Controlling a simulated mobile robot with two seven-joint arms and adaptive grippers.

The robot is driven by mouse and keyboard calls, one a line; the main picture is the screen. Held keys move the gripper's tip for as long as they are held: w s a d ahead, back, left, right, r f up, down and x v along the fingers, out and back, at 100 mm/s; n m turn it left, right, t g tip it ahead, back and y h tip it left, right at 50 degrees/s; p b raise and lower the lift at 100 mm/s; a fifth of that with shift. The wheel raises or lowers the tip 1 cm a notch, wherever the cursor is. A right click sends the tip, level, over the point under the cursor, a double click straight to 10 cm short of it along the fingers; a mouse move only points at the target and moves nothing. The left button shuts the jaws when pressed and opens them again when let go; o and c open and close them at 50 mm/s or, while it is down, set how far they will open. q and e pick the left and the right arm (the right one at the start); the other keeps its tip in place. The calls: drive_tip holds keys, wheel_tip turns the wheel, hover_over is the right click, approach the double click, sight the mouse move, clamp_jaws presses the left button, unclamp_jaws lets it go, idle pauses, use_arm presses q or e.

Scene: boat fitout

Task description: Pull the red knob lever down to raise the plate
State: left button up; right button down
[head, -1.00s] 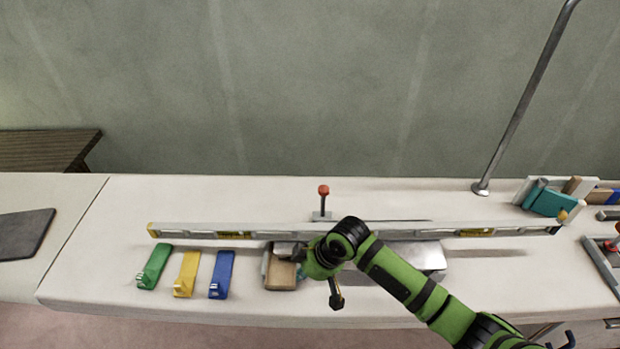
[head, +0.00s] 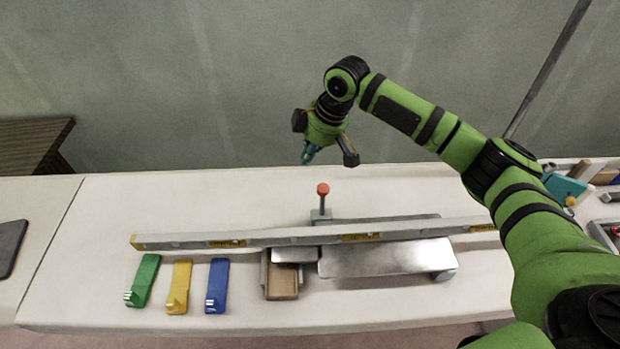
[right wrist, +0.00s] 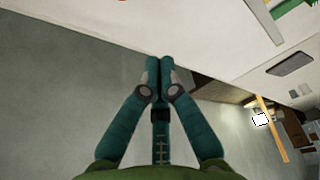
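The red knob (head: 322,189) tops a short upright lever on a small grey base (head: 320,214), behind the long spirit level on the bench. A shiny metal plate (head: 385,258) lies in front of the level, low over the bench; a smaller metal piece (head: 294,255) is at its left. My right gripper (head: 307,156) is above and behind the knob, apart from it and empty. In the right wrist view its teal fingers (right wrist: 158,62) meet at the tips. My left gripper is not in view.
The spirit level (head: 290,237) runs across the bench. A wooden block (head: 283,283) stands below the small metal piece. Green (head: 143,279), yellow (head: 178,286) and blue (head: 217,285) tools lie at the left. A metal pole (head: 550,68) rises at the right. The bench (head: 190,205) is clear left of the lever.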

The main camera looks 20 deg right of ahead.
drive_tip(key=p, duration=0.5)
hover_over(322, 201)
drive_tip(key=w+a, duration=0.2)
wheel_tip(322, 201, down, 9)
drive_tip(key=shift+a+f, duration=0.15)
drive_tip(key=shift+f, duration=0.1)
drive_tip(key=shift+s+b, duration=0.1)
drive_tip(key=shift+b, duration=0.2)
